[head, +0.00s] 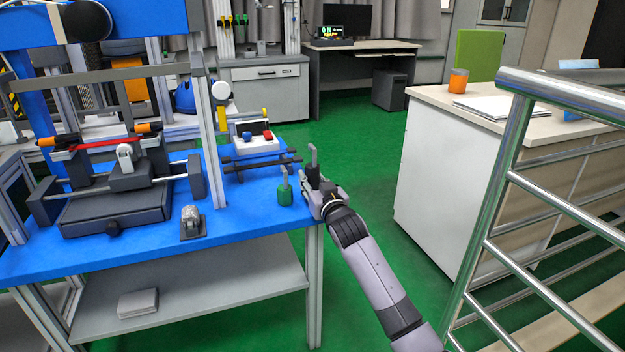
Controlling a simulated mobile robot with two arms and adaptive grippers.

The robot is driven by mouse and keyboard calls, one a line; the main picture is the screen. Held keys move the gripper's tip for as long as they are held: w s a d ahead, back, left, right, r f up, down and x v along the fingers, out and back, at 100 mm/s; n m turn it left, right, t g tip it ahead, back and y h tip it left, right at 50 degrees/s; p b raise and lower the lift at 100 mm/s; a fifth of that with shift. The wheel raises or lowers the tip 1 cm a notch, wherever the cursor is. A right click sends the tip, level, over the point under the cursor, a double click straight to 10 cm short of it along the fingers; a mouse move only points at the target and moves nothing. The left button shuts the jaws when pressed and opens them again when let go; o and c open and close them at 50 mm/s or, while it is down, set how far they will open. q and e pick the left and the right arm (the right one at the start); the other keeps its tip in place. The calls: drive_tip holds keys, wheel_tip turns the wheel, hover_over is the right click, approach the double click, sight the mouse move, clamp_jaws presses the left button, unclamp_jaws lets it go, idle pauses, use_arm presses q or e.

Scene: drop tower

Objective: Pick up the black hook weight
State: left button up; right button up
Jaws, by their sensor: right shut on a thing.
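My right gripper (314,182) is at the right edge of the blue table (240,218), its arm coming up from the lower right. It is shut on a dark, narrow upright piece, which I take to be the black hook weight (313,158); the fingers hide most of it. I cannot tell whether its base touches the table. A green hook weight (285,194) stands upright on the table just left of the gripper, close to it. My left gripper is not in view.
A grey rig (115,205) with a red band and a frame post (212,150) stand on the table's left. A metal railing (510,150) and white counter (440,165) are at right.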

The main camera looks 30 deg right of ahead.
clamp_jaws()
idle(0.4)
drive_tip(key=shift+r, duration=0.2)
